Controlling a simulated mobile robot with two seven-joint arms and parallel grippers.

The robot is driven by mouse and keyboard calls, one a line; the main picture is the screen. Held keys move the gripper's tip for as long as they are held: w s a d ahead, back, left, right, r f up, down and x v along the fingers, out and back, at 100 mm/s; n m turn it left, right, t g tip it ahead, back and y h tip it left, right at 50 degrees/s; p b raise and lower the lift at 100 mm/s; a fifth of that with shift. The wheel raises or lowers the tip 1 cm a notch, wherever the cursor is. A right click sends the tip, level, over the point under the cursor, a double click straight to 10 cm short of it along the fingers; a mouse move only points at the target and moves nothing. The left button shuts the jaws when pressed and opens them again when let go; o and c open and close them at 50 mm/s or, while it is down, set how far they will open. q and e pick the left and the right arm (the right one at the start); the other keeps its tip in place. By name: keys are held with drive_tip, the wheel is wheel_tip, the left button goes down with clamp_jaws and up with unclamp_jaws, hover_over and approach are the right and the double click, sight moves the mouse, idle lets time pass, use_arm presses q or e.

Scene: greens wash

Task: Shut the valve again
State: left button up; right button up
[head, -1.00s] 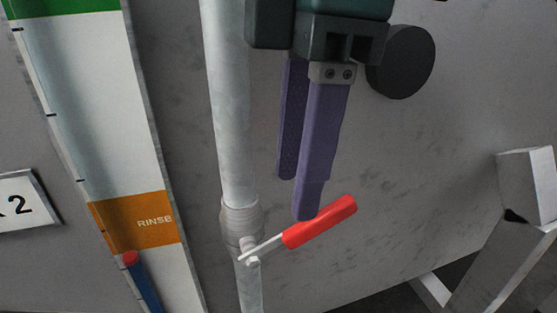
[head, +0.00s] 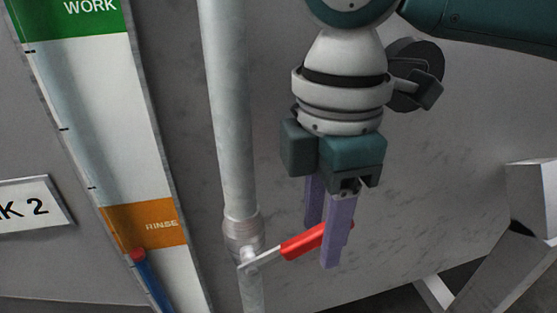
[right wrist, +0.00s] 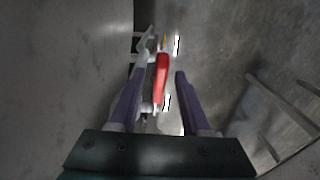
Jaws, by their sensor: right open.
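The valve (head: 241,228) sits on a pale vertical pipe (head: 231,120). Its red-gripped lever (head: 300,243) points right and slightly up from the pipe, at a slant. My right gripper (head: 323,246) points down at the lever's outer end. In the right wrist view the red lever (right wrist: 162,75) lies between the two open fingers, with gaps visible on both sides. My left gripper is not in view.
Left of the pipe is a level gauge with an orange RINSE band (head: 146,224), a green WORK band (head: 88,14) and a blue, red-tipped rod (head: 150,278). A label plate (head: 22,203) is at the far left. A grey frame (head: 505,250) stands at lower right.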

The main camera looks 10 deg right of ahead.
drive_tip(key=shift+c, duration=0.3)
clamp_jaws()
idle(1.1)
